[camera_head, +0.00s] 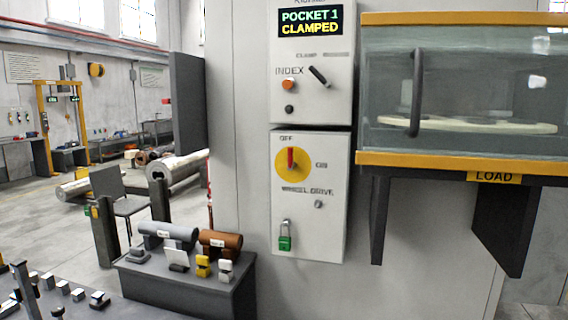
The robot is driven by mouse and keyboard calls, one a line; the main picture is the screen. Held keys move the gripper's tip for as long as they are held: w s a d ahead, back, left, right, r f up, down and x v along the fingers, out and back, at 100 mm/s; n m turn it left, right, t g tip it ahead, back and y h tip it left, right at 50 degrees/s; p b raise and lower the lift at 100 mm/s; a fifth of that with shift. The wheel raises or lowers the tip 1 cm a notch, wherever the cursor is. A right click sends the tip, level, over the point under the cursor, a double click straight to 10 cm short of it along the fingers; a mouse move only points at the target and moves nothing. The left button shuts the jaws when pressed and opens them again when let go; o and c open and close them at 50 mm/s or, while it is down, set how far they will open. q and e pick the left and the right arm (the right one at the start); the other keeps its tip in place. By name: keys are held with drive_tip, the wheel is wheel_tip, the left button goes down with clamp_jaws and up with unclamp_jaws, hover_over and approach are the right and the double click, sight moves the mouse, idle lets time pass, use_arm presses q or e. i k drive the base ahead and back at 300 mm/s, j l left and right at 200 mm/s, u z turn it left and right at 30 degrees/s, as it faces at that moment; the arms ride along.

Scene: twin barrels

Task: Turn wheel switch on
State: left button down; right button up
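The wheel switch is a yellow disc (283,169) with a red handle (291,157), on the light grey lower box (330,230) of the machine front. Its handle stands upright, towards the OFF label at the top. The ON label (321,164) is to the right of the disc, and WHEEL DRIVE is written below. A small round grey part (318,204) sits under the lettering. A green padlock (285,242) hangs lower on the same box, not on the red handle. Neither of my grippers shows in the head view.
The upper box has a display (310,22) reading POCKET 1 CLAMPED, a black lever (319,76) and an orange button (288,85). A yellow-framed glass enclosure (455,160) juts out at right. A dark stand (190,290) with rolls and small blocks is below left.

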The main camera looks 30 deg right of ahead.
sight(291, 165)
drive_tip(key=z, duration=0.3)
drive_tip(key=i+l+z, duration=0.1)
drive_tip(key=l+z, duration=0.15)
drive_tip(key=z, duration=0.2)
drive_tip(key=i+l+z, duration=0.1)
drive_tip(key=z, duration=0.3)
drive_tip(key=i+l+z, duration=0.15)
drive_tip(key=z, duration=0.3)
drive_tip(key=l, duration=0.1)
